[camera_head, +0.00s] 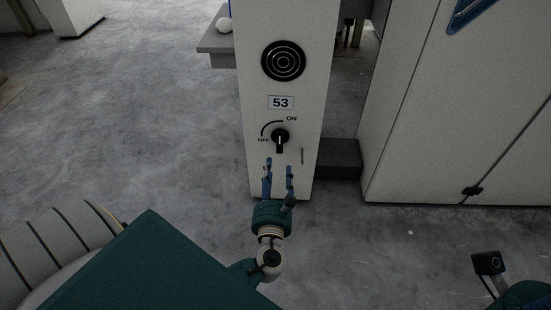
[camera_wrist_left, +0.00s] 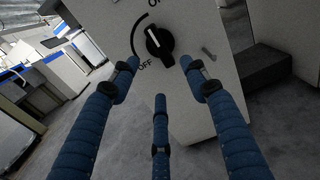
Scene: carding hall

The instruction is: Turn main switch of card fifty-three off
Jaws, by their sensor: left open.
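The main switch is a black rotary knob (camera_head: 280,137) on a pale post, below a "53" label (camera_head: 281,102). An arc beside it runs from "OFF" at left to "ON" above. In the left wrist view the knob (camera_wrist_left: 159,43) has a white mark pointing along the "ON" end of the arc. My left gripper (camera_head: 278,167) is open and empty in front of the post, just below the knob. In the left wrist view its blue fingers (camera_wrist_left: 160,82) are spread, with the knob beyond their tips and not between them. My right gripper is out of view.
A round dark grille (camera_head: 283,61) sits above the label. A white cabinet (camera_head: 420,120) stands to the right, with a dark block (camera_head: 340,158) between it and the post. A grey table (camera_head: 217,45) stands behind left. The floor at left is clear.

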